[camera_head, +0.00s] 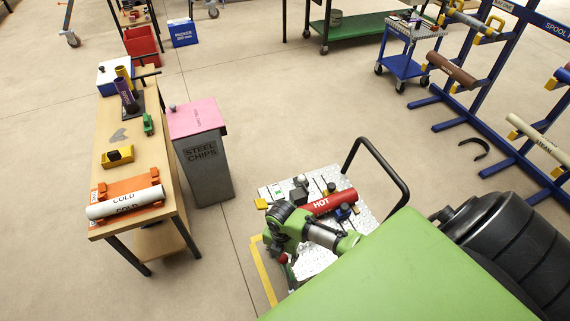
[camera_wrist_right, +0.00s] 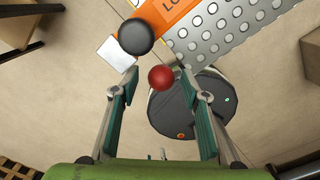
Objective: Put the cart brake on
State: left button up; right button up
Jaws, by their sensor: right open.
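The cart (camera_head: 356,198) is a low silver tread-plate platform with a black push handle (camera_head: 386,160), in the lower middle of the head view. My right gripper (camera_head: 287,264) is at its near left edge, partly hidden by my own arm. In the wrist view the right gripper (camera_wrist_right: 160,80) is open, with a red ball knob (camera_wrist_right: 161,78) between its fingertips and gaps on both sides. A black round knob (camera_wrist_right: 136,37) lies just beyond, in front of an orange plate (camera_wrist_right: 168,14) with partly cut-off lettering. I cannot tell the brake's state. My left gripper is not in view.
A red pipe marked HOT (camera_head: 328,202) lies on the cart. A grey STEEL CHIPS bin (camera_head: 203,165) and a wooden table (camera_head: 112,170) stand to the left. Blue spool racks (camera_head: 480,95) stand at the right. Open floor (camera_head: 290,110) lies beyond the cart.

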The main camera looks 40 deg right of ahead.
jog(key=c, duration=0.7)
jog(key=shift+r, duration=0.1)
jog(key=shift+s+a+r+p, duration=0.2)
jog(key=shift+s+r+p, duration=0.15)
jog(key=shift+s+p, duration=0.5)
jog(key=s+p, duration=0.2)
jog(key=s+r+p, duration=0.1)
jog(key=shift+s+a, duration=0.1)
jog(key=shift+a, duration=0.25)
jog(key=shift+s, duration=0.1)
